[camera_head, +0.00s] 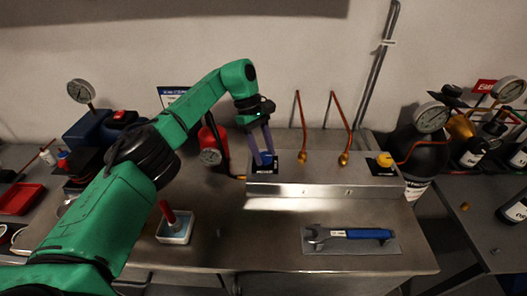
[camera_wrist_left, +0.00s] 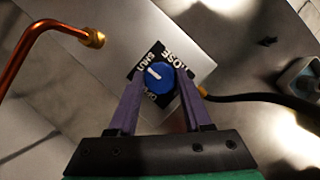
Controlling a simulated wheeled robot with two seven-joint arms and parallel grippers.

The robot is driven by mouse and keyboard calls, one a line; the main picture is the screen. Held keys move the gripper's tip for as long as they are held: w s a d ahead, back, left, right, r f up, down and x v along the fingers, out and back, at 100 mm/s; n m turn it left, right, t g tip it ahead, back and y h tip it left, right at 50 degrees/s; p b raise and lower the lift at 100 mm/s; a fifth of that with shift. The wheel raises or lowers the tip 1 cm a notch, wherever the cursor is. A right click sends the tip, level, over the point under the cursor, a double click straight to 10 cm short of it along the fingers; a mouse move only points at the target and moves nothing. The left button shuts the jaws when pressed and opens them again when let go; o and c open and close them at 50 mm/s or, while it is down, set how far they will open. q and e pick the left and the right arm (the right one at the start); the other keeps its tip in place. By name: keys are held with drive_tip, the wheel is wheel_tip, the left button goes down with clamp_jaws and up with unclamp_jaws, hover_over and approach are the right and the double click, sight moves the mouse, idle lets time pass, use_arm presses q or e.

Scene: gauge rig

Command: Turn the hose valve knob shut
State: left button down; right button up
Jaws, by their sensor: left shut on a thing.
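The hose valve knob is round and blue with a white pointer mark, and it shows in the left wrist view (camera_wrist_left: 158,79). It sits on a black label plate (camera_wrist_left: 137,72) reading HOSE, SHUT and OPEN. The white mark lies on the knob's upper-left part, roughly toward the SHUT lettering. My left gripper (camera_wrist_left: 160,84) is shut on the knob, with a purple finger on either side. In the head view the left gripper (camera_head: 264,160) reaches down to the left end of the metal manifold box (camera_head: 320,188); the fingers partly hide the knob there. My right gripper is not in view.
A yellow knob (camera_head: 384,160) sits at the box's right end. Copper pipes (camera_head: 303,125) rise behind it. A blue-handled wrench (camera_head: 350,234) lies in front on a grey mat. A white tray (camera_head: 174,235) holds a red-handled tool. A red cylinder with a gauge (camera_head: 210,156) stands left.

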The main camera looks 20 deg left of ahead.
use_arm(q)
drive_tip(key=shift+r+m, duration=0.15)
drive_tip(key=shift+m, duration=0.25)
drive_tip(key=shift+c, duration=1.6)
unclamp_jaws()
drive_tip(key=v, duration=0.4)
drive_tip(key=shift+w+r, duration=0.2)
drive_tip(key=shift+r, duration=0.05)
drive_tip(key=p+v, duration=0.3)
drive_tip(key=shift+s+f, duration=0.1)
